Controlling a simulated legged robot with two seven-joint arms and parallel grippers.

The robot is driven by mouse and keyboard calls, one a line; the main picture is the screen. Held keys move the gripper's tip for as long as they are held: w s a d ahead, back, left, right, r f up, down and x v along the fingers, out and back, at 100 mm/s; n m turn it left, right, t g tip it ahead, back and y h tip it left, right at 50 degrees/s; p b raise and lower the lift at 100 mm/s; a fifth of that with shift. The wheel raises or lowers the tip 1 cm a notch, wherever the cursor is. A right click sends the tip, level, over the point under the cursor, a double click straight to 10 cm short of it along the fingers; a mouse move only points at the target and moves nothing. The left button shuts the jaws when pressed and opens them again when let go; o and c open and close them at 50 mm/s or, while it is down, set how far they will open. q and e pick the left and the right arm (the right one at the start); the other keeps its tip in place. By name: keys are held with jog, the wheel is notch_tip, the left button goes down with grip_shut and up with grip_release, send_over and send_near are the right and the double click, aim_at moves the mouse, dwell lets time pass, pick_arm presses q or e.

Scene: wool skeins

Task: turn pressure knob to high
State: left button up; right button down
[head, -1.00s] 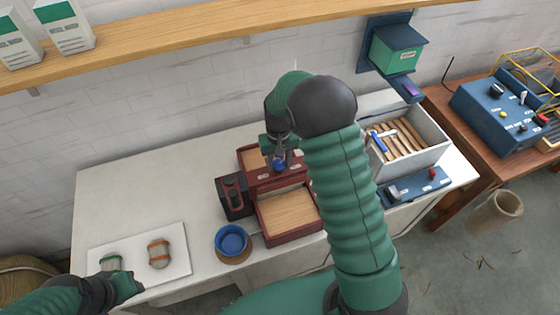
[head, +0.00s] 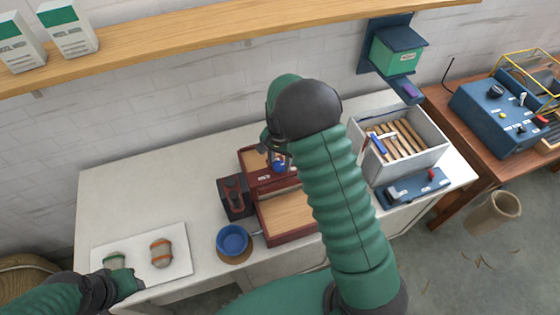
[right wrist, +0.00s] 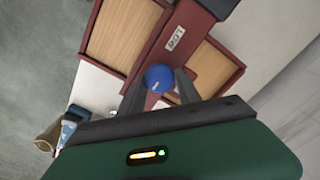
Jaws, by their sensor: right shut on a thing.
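A blue pressure knob (head: 279,167) sits on the dark red housing (head: 272,183) between two wood-lined trays. In the right wrist view the round knob (right wrist: 158,77) shows a short white mark, and a white label reading LOW (right wrist: 174,38) is on the red panel beside it. My right gripper (right wrist: 160,92) is shut on the knob, with one finger at each side. In the head view my right gripper (head: 278,158) comes down on the knob from above, partly hidden by its own arm. My left gripper (head: 128,283) is at the lower left; its fingers are unclear.
A white board (head: 178,240) with two skeins (head: 161,253) lies near my left gripper. A grey crate of wooden slats (head: 440,158) is to the right.

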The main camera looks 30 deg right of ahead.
aim_at(279, 165)
jog(key=shift+a, duration=0.1)
dwell(0.4)
jog(key=c, duration=1.2)
grip_release()
jog(key=shift+o, duration=1.7)
jog(key=shift+a, duration=0.1)
notch_tip(279, 165, up, 17)
jog(key=b, duration=0.3)
jog(key=shift+f, duration=0.15)
